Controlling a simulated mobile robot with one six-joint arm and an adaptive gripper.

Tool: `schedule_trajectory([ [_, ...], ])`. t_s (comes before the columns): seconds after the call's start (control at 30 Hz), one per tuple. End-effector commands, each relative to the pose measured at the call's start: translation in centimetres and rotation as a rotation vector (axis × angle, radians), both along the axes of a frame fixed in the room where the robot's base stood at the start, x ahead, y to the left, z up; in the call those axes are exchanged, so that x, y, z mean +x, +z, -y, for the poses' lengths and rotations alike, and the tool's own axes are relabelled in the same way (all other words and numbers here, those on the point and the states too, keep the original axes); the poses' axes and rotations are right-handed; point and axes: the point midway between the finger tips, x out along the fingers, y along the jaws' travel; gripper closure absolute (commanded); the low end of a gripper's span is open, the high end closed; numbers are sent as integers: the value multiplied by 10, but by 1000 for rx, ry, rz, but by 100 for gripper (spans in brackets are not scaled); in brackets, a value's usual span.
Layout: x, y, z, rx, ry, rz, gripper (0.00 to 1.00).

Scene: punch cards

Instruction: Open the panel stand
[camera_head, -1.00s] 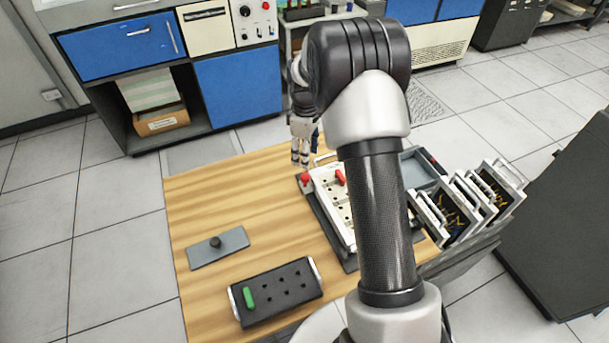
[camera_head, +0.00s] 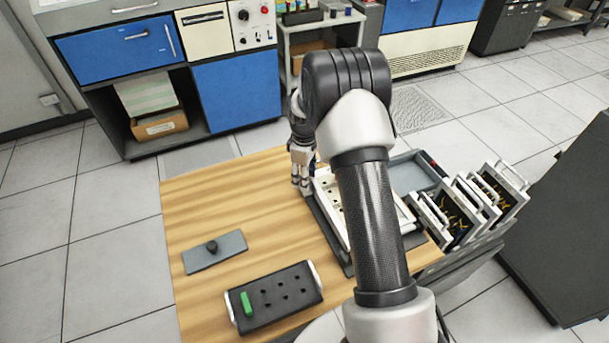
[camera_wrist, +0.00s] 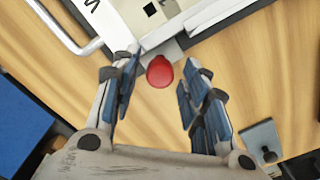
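The panel stand (camera_head: 331,242) is a dark base on the wooden table, with a white panel (camera_head: 333,203) lying on it, partly hidden behind my arm. In the wrist view the white panel (camera_wrist: 107,15) shows at the top, with a metal handle (camera_wrist: 87,50) at its left. A red knob (camera_wrist: 160,72) sits at the stand's near corner. My gripper (camera_wrist: 161,62) is open, with one finger on each side of the red knob and visible gaps to both. In the head view my gripper (camera_head: 302,187) is low at the stand's far left corner and hides the knob.
On the table lie a grey plate with a black knob (camera_head: 214,251) and a black block with a green peg (camera_head: 275,296). A grey tray (camera_head: 412,173) and several framed panels (camera_head: 470,205) stand at the right.

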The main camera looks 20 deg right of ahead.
Motion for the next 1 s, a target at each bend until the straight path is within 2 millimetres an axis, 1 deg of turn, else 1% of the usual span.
schedule_trajectory([
  [0.07,0,0,0,0,0,0,67],
  [0.57,0,0,0,0,0,0,100],
  [1.0,0,1,0,0,0,3,100],
])
